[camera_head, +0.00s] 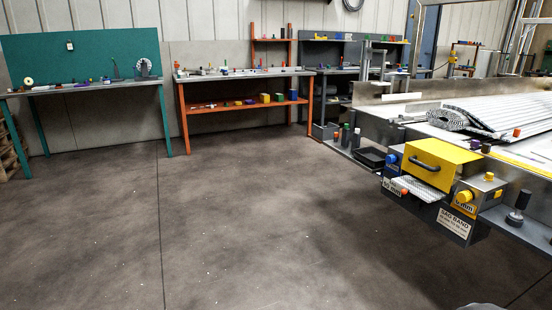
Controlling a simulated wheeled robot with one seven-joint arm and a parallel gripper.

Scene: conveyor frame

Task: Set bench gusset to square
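I cannot pick out a gusset for certain at this distance. A teal bench (95,86) with a tall teal back panel stands at the far left, with small items on its top. An orange bench (183,120) with a lower shelf stands to its right along the wall. A grey bench (318,98) with a back panel stands farther right. Any brace at the bench legs is too small to tell, and so is its angle. My gripper is not in view.
At the right a conveyor frame (372,97) carries a rolled grey slatted belt (495,118). A yellow-lidded box (441,155) with knobs and a "SAG BAND" label (453,223) hangs on its near edge. A black tray (370,157) sits beside it. The concrete floor (230,220) is clear.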

